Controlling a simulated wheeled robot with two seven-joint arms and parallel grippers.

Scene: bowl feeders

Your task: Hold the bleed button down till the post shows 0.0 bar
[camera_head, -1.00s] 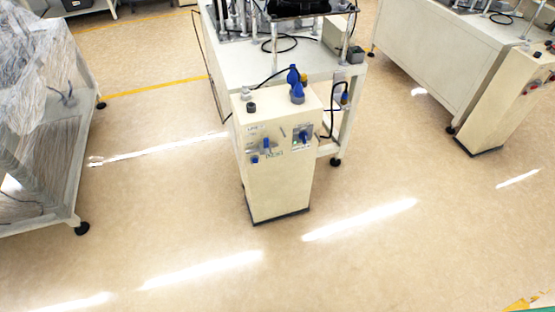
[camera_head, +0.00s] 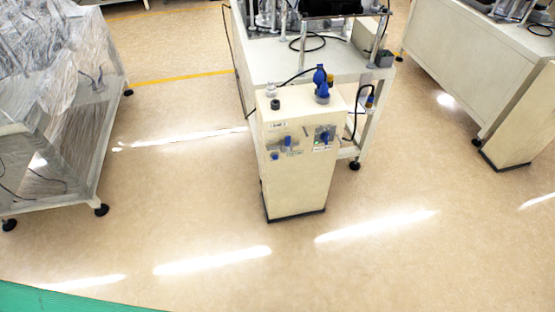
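A cream post (camera_head: 297,180) stands upright on the floor in the middle of the view, in front of a white machine table. On its top are a dark round knob (camera_head: 275,104) and blue fittings (camera_head: 321,88). Its front face carries a small label (camera_head: 278,125), a blue valve (camera_head: 287,142), a small blue knob (camera_head: 275,156) and a blue handle on a plate (camera_head: 324,138). I cannot tell which part is the bleed button, and no pressure reading is legible. Neither gripper is in view.
The machine table (camera_head: 345,66) stands behind the post, with a black cable at its side. A plastic-wrapped machine (camera_head: 60,90) on castors stands left. Another table (camera_head: 450,60) and post (camera_head: 520,125) stand right. The floor in front is clear. A green edge (camera_head: 50,300) shows at lower left.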

